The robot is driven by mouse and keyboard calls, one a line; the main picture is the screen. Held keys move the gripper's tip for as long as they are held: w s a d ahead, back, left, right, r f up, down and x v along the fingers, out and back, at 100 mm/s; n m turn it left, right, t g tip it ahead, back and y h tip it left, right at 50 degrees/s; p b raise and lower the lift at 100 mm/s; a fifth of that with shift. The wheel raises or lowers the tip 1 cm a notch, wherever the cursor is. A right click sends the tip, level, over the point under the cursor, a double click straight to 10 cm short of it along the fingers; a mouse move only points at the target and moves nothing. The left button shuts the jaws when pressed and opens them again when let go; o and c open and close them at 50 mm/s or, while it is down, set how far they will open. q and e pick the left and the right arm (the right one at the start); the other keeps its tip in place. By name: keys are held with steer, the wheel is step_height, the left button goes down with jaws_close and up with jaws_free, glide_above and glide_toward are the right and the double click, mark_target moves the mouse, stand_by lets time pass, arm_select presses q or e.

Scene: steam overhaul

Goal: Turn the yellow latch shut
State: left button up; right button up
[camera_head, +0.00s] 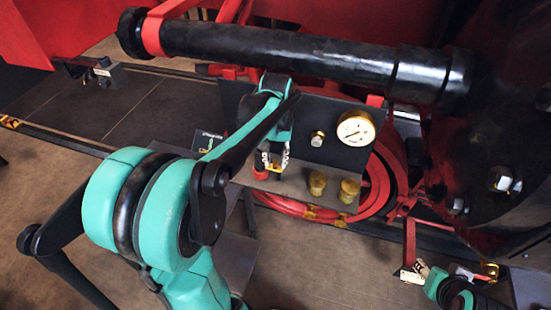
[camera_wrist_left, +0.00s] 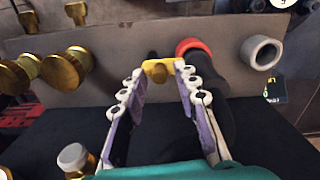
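The yellow latch (camera_wrist_left: 158,71) sits on the face of a metal panel, beside a red ring (camera_wrist_left: 193,46), in the left wrist view. My left gripper (camera_head: 272,160) is at the panel's lower left in the head view. In the left wrist view, its two fingertips (camera_wrist_left: 159,73) stand apart on either side of the latch. I cannot tell whether they touch it. In the head view the latch is largely hidden by the gripper. My right gripper (camera_head: 421,268) is partly visible at the lower right, away from the panel; its opening is unclear.
The panel (camera_head: 290,183) carries a pressure gauge (camera_head: 356,128) and brass knobs (camera_head: 348,190). A thick black pipe (camera_head: 280,50) runs above it. A grey pipe end (camera_wrist_left: 262,52) projects right of the latch. Red hoses (camera_head: 305,211) lie behind the panel. Brown floor is open below.

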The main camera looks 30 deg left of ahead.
mark_target(275, 161)
arm_select(q)
step_height(275, 161, up, 12)
stand_by(0.7)
stand_by(0.4)
steer(key=s+d+f+m+t, duration=0.4)
steer(key=s+d+f+t, duration=0.3)
steer(key=s+d+f, duration=0.45)
step_height(275, 161, down, 22)
steer(key=b, duration=2.2)
steer(key=shift+w+d, duration=0.15)
steer(key=shift+d, duration=0.05)
steer(key=shift+r, duration=0.1)
